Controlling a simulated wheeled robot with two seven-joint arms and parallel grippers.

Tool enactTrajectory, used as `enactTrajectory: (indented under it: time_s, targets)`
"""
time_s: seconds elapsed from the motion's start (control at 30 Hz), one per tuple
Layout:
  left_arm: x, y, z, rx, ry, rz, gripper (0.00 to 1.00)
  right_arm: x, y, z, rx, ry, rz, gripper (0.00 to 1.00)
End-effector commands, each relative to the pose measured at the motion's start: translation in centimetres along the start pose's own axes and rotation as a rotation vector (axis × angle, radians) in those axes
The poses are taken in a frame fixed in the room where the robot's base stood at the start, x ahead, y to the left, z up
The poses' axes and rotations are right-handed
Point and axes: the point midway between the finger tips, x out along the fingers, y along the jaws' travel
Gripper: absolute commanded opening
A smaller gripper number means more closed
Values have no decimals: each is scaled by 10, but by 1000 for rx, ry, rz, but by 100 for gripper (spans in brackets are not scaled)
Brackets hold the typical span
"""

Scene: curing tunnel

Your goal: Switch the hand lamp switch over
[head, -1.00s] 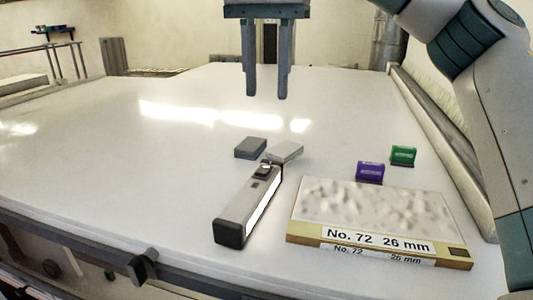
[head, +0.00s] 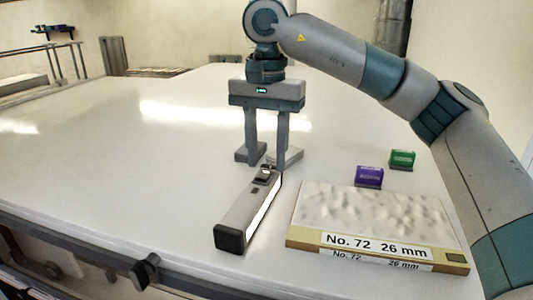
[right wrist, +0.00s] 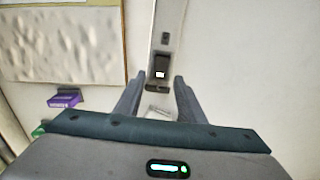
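The hand lamp (head: 240,212) is a grey bar with a black end cap and a bright white strip along its right side. It lies on the white table, its far end under my right gripper. Its dark switch (head: 265,172) is on top near the far end. The switch also shows in the right wrist view (right wrist: 161,69), with a small white patch. My right gripper (head: 267,165) points down, open and empty, its fingers to either side of the lamp's line at the switch end. I cannot tell whether a fingertip touches the lamp. My left gripper is not in view.
The table's left is clear.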

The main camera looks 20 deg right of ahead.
Motion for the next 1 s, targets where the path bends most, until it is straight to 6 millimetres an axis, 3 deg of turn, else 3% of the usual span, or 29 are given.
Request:
enactTrajectory:
  time_s: [0.43, 0.6, 0.8, 1.0]
  targets:
    - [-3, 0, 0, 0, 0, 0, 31, 9, 0, 0, -1, -1, 1, 36]
    - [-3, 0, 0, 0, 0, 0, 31, 9, 0, 0, -1, -1, 1, 0]
    - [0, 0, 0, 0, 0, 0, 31, 10, 0, 1, -3, 8, 1, 0]
    - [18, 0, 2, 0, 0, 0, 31, 12, 0, 4, -6, 92, 0, 0]
